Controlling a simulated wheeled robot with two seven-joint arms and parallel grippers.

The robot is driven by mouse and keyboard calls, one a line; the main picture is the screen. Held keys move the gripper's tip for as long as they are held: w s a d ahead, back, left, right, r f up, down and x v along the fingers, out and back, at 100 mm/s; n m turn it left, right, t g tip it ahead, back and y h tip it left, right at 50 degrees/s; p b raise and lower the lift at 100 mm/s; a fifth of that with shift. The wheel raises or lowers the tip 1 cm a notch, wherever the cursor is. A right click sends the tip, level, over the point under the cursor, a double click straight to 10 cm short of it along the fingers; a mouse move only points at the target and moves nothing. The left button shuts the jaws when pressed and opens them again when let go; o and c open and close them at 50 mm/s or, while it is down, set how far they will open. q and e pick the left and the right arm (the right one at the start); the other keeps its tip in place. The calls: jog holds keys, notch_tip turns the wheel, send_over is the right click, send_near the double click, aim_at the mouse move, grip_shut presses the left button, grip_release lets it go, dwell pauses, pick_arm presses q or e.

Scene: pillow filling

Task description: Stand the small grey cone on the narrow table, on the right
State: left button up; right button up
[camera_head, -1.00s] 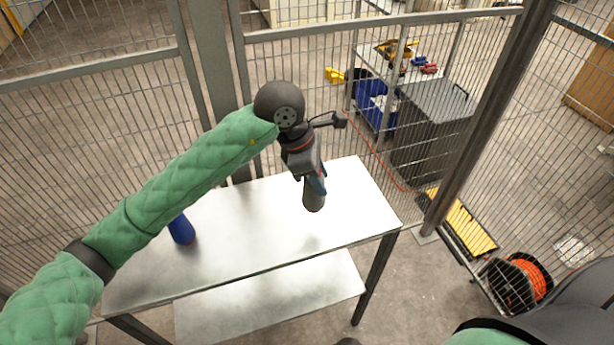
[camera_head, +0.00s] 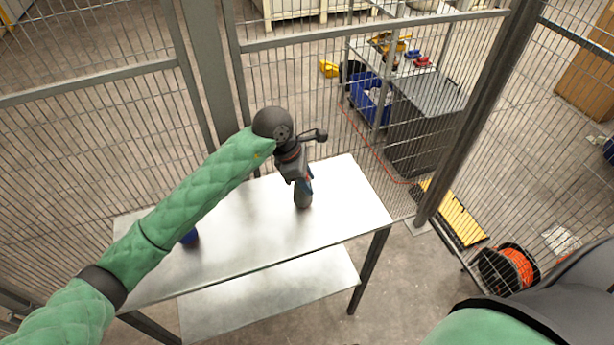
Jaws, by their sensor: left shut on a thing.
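The small grey cone (camera_head: 302,201) is upright over the right half of the narrow table (camera_head: 345,205). My left gripper (camera_head: 303,186) points down and is shut on the cone's upper part. The cone's base is at or very near the tabletop; I cannot tell whether it touches. My right gripper is not in view.
A blue object (camera_head: 190,238) stands on the table's left part, mostly hidden behind my left arm. The tabletop between it and the cone is clear. A wire mesh fence (camera_head: 330,100) runs behind the table, with an orange cable reel (camera_head: 512,268) at the right.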

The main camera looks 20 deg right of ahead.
pick_arm(q)
jog(key=shift+f, duration=0.2)
jog(key=shift+f, duration=0.1)
jog(key=o, duration=1.1)
